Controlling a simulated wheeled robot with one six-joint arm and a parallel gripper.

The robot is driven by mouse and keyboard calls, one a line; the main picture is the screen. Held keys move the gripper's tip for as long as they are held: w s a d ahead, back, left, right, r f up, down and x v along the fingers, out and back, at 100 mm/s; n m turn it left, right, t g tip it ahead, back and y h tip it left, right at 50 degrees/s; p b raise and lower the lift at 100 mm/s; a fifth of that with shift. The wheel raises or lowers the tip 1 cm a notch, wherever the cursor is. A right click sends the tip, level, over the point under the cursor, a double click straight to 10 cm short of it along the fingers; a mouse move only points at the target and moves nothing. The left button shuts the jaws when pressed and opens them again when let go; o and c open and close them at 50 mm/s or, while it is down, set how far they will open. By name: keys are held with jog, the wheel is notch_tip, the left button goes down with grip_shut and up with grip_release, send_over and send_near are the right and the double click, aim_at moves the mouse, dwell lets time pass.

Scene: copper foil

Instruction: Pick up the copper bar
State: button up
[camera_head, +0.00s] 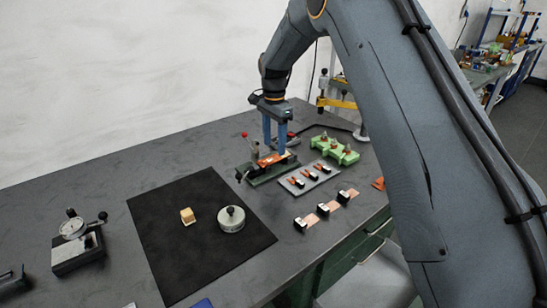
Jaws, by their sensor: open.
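My gripper (275,150) has two blue fingers pointing down, set apart with a gap between them. It is over a dark green fixture (262,176) with a red-knobbed lever, towards the back of the table. A copper-coloured bar (267,161) lies on top of this fixture, right at the fingertips. Whether the fingers straddle it or touch it, I cannot tell. The fingers hide part of the bar and fixture.
On the table (170,165), a grey tray (292,187) of small orange and black parts, copper strips with black-and-white blocks (323,209) and a green holder (335,150) surround the fixture. A black mat (165,215) holds a round metal piece (231,218) and a small tan block (187,216).

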jog(key=shift+w+f+p, duration=0.15)
jog(key=shift+f+p, duration=0.65)
jog(key=shift+f, duration=1.25)
jog(key=c, duration=1.3)
notch_tip(320, 180, up, 10)
jog(key=f+b, duration=0.1)
jog(key=b, duration=0.2)
notch_tip(320, 180, up, 10)
jog(key=p, duration=0.9)
send_over(274, 158)
jog(key=s, duration=0.3)
jog(key=shift+w+r, duration=0.2)
jog(key=shift+w, duration=0.05)
